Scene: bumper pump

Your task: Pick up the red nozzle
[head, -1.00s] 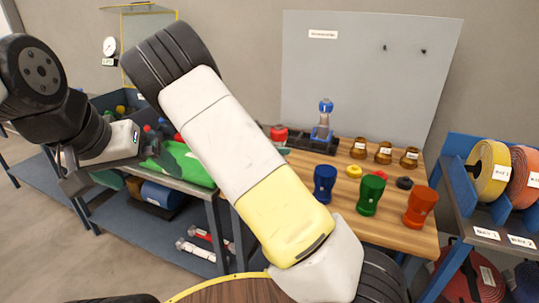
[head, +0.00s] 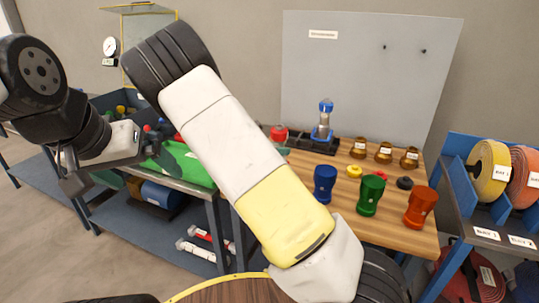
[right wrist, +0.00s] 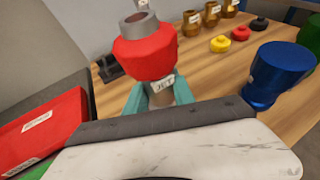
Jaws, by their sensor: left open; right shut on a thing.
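The red nozzle (right wrist: 146,55) has a grey ring at its top and a white JET label on its lower part. In the right wrist view it is between the teal fingers of my right gripper (right wrist: 158,98), which is shut on it. It looks roughly upright; I cannot tell whether it touches the bench. In the head view the red nozzle (head: 279,132) shows beside my right arm, which hides most of that gripper. My left gripper (head: 74,182) is open and empty at the left, in front of the blue shelving, away from the nozzle.
The wooden bench (head: 335,222) holds a blue nozzle (head: 325,184), a green one (head: 370,195), an orange one (head: 420,206) and several brass fittings (head: 383,152). A blue-topped device (head: 323,120) stands behind. A hose rack (head: 456,150) is at the right.

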